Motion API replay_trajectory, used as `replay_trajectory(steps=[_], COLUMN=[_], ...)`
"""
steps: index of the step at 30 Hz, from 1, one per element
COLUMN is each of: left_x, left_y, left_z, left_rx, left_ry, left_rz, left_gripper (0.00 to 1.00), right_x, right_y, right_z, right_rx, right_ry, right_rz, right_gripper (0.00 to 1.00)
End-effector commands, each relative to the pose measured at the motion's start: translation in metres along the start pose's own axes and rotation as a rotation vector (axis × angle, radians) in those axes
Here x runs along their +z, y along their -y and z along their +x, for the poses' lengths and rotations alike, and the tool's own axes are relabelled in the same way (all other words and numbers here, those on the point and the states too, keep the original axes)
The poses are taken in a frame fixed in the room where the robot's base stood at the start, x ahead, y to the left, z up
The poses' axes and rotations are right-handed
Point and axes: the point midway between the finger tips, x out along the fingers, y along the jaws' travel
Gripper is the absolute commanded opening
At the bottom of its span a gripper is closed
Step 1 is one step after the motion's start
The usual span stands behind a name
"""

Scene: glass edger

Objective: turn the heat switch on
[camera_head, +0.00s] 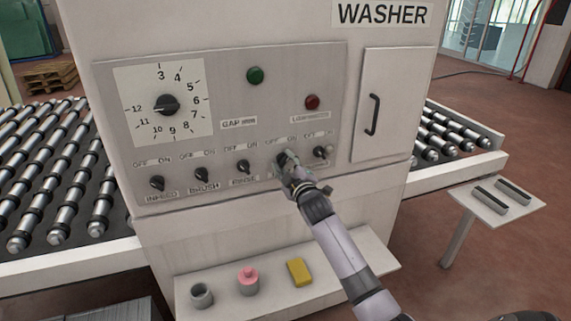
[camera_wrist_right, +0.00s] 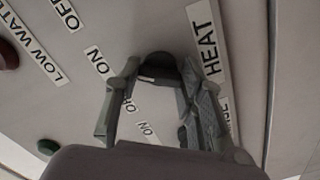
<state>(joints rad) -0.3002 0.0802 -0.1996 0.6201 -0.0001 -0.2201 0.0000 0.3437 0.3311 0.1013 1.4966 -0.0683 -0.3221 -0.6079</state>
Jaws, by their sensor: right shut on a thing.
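The heat switch is a dark round knob on the washer's grey panel (camera_head: 225,110). Its HEAT label (camera_wrist_right: 211,52) shows in the right wrist view, next to the knob (camera_wrist_right: 158,65). My right gripper (camera_head: 287,161) reaches up from the lower right and covers most of this knob in the head view. In the wrist view the fingers of my right gripper (camera_wrist_right: 168,72) stand on both sides of the knob and are shut on it. A small pale mark shows on the knob, but which way it is turned is unclear. My left gripper is not in view.
Three similar switches stand left of my gripper: infeed (camera_head: 157,183), brush (camera_head: 201,175) and rinse (camera_head: 243,167). Another switch (camera_head: 320,152) is close on the right. A shelf (camera_head: 225,303) below holds a grey cup, a pink-topped item (camera_head: 248,281) and a yellow block (camera_head: 299,272).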

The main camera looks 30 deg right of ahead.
Motion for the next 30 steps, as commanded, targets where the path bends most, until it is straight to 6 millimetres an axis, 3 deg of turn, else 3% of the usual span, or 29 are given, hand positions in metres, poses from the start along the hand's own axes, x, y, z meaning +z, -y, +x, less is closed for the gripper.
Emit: replay_trajectory(steps=[8,9,17,30], left_x=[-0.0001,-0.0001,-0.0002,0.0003], left_y=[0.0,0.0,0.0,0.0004], left_z=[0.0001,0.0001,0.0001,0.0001], left_rx=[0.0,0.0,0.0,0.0], left_ry=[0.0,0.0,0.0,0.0], left_rz=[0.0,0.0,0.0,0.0], left_gripper=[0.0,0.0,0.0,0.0], right_x=[0.0011,0.0011,0.0006,0.0005], right_y=[0.0016,0.0016,0.0009,0.001], right_z=[-0.0002,-0.0002,-0.0001,-0.0087], right_rx=[-0.003,-0.003,-0.002,-0.001], right_ry=[0.003,0.003,0.001,0.0], right_rz=[0.005,0.005,0.003,0.001], right_gripper=[0.08,0.39,0.56,0.56])
